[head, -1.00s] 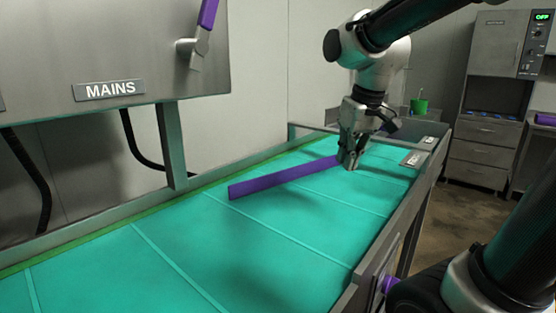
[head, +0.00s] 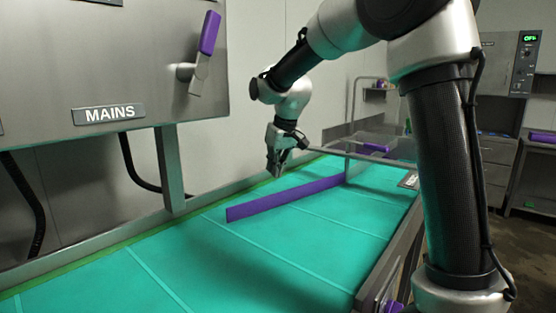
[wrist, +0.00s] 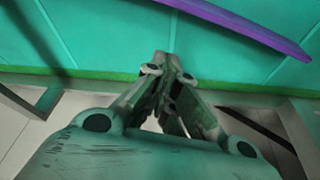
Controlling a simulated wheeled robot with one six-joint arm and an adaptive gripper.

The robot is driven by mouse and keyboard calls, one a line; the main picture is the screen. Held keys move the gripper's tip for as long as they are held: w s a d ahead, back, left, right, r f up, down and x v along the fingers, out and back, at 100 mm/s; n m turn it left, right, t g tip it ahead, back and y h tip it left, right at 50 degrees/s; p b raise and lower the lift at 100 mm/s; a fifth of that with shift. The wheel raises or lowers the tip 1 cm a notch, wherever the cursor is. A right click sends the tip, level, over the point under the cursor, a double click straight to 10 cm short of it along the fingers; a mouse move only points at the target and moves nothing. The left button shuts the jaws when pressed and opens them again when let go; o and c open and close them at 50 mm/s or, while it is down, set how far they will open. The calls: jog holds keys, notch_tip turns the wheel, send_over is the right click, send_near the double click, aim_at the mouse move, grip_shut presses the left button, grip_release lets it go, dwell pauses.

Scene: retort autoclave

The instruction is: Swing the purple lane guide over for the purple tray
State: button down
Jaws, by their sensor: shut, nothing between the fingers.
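The purple lane guide (head: 285,198) is a long flat bar standing on edge on the teal belt (head: 300,235), slanting across it in the head view. It also shows along the top of the wrist view (wrist: 240,25). My gripper (head: 275,170) is shut and empty, pointing down near the belt's far side edge, behind the guide and apart from it. In the wrist view my fingertips (wrist: 160,60) are together near the green edge strip. A small purple thing (head: 375,148) shows beyond the belt's far end; I cannot tell whether it is the purple tray.
A steel MAINS cabinet (head: 150,65) with a purple-handled lever (head: 209,35) stands at the left, above the belt. A metal bar (head: 365,157) crosses near the belt's far end. Another purple thing (head: 540,137) lies at the far right. The near belt is clear.

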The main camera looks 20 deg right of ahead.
jog(key=x, duration=0.4)
jog(key=s, duration=0.1)
jog(key=s+d, duration=0.1)
jog(key=s, duration=0.1)
jog(key=shift+s+d+f, duration=0.1)
jog(key=shift+d+f, duration=0.05)
jog(key=shift+f, duration=0.1)
jog(key=shift+s+d, duration=0.1)
jog(key=shift+s, duration=0.1)
jog(key=shift+s+d+n, duration=0.2)
jog(key=shift+s+n, duration=0.1)
jog(key=shift+s, duration=0.25)
jog(key=s+d+n, duration=0.1)
jog(key=s, duration=0.2)
jog(key=s+d+n, duration=0.1)
jog(key=s+d, duration=0.1)
jog(key=s, duration=0.1)
jog(key=s+d+n+y, duration=0.1)
jog(key=s+d+n, duration=0.1)
jog(key=shift+s+g, duration=0.4)
jog(key=s+d+n, duration=0.1)
jog(key=s+d, duration=0.2)
jog(key=s+d+n, duration=0.2)
jog(key=s+d, duration=0.1)
jog(key=d, duration=0.1)
jog(key=shift+s+d+g+y, duration=0.1)
jog(key=shift+s+g+y, duration=0.05)
jog(key=shift+g+y, duration=0.25)
jog(key=shift+s+d, duration=0.2)
jog(key=shift+d, duration=0.15)
